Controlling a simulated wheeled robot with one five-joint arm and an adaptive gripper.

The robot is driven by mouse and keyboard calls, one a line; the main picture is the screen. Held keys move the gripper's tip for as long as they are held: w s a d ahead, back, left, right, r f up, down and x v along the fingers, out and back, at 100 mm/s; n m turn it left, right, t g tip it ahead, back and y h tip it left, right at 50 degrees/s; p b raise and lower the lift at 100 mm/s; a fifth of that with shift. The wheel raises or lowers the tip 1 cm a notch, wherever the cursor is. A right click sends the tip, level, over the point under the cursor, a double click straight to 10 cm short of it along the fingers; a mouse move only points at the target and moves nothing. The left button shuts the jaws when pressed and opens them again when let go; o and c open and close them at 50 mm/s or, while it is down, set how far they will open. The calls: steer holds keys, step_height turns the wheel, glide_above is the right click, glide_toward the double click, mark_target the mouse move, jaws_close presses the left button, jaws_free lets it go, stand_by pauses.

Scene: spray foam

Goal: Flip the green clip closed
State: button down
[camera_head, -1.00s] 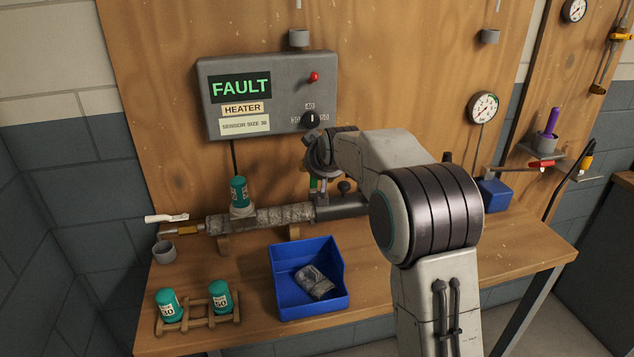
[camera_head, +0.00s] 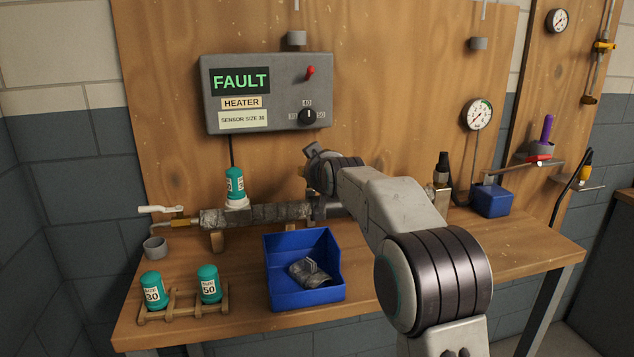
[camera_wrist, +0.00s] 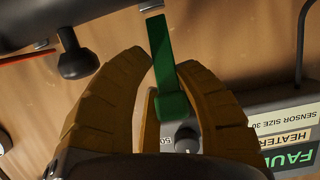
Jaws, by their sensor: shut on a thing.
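The green clip (camera_wrist: 160,35) is a flat green strip in the wrist view, running from a small grey fitting at the top edge down between my fingers. My gripper (camera_wrist: 165,64) has its yellow-brown fingers on either side of the strip and is shut on it. In the head view my wrist (camera_head: 325,175) stands over the right part of the pipe (camera_head: 260,214), and it hides the fingers and the clip. Whether the clip is latched cannot be seen.
A grey heater box (camera_head: 266,93) reading FAULT hangs behind, left of my wrist. A teal bottle (camera_head: 235,185) stands on the pipe. A blue bin (camera_head: 325,290) holding a grey piece sits in front. Two teal bottles stand in a wooden rack (camera_head: 185,309). A black knob (camera_wrist: 78,60) is near my fingers.

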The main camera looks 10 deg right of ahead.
steer(key=shift+s+a+f+b, duration=0.15)
steer(key=shift+f+b, duration=0.15)
steer(key=shift+b, duration=0.2)
steer(key=c, duration=1.4)
jaws_free()
steer(key=o, duration=0.7)
steer(key=shift+r, duration=0.2)
steer(key=shift+f+v, duration=0.2)
steer(key=shift+v, duration=5.8)
